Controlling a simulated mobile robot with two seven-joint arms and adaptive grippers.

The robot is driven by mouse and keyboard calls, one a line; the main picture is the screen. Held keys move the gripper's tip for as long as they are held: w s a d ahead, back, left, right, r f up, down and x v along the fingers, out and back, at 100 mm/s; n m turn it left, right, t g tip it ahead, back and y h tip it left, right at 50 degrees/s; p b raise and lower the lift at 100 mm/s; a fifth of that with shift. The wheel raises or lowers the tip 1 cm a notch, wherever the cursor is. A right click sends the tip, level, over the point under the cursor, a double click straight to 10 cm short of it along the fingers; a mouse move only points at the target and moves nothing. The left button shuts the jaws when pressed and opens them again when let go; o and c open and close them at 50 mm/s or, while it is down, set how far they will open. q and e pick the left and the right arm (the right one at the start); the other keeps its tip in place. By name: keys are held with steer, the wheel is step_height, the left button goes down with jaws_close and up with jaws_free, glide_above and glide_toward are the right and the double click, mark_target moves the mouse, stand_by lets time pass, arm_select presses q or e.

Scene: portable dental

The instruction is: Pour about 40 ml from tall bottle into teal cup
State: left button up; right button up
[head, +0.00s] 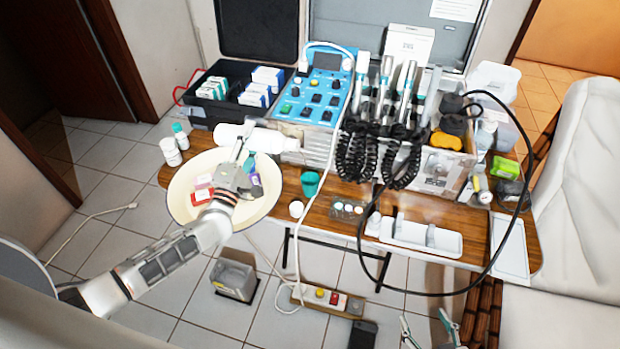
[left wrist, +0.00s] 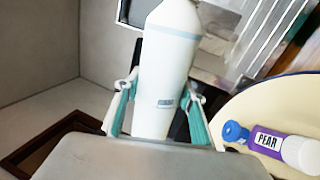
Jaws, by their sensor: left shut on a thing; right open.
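The tall bottle (head: 265,140) is white and lies tilted close to horizontal in the head view, its narrower end to the right. My left gripper (head: 240,152) is shut on it, over the large cream bowl. In the left wrist view the bottle (left wrist: 168,60) stands between the two teal-padded fingers; its top is cut off by the frame. The teal cup (head: 310,184) stands upright on the wooden table, right of the bowl and below the bottle's right end in the picture. No liquid stream is visible. My right gripper (head: 426,322) is open and empty at the bottom edge.
The cream bowl (head: 180,205) holds small bottles, including a purple one labelled PEAR (left wrist: 268,141). A small white cup (head: 296,209) sits near the teal cup. The blue control unit (head: 312,95) and coiled handpiece hoses (head: 360,155) stand behind. A black cable loops over the right side.

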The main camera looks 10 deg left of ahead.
arm_select(q)
steer(key=f+n, duration=0.1)
steer(key=f+n+b, duration=0.1)
steer(key=shift+s+d+f+n+y, duration=0.1)
steer(key=shift+d+n+y, duration=0.15)
steer(key=shift+n+y, duration=0.15)
steer(key=shift+n, duration=0.4)
steer(key=shift+d+y, duration=0.1)
steer(key=shift+y, duration=0.3)
steer(key=shift+d+n, duration=0.3)
steer(key=shift+n, duration=0.6)
arm_select(e)
step_height(320, 180, down, 2)
steer(key=shift+s+f, duration=0.1)
steer(key=shift+s, duration=0.05)
steer(key=shift+f, duration=0.15)
steer(key=shift+r, duration=0.2)
arm_select(q)
steer(key=shift+d, duration=0.1)
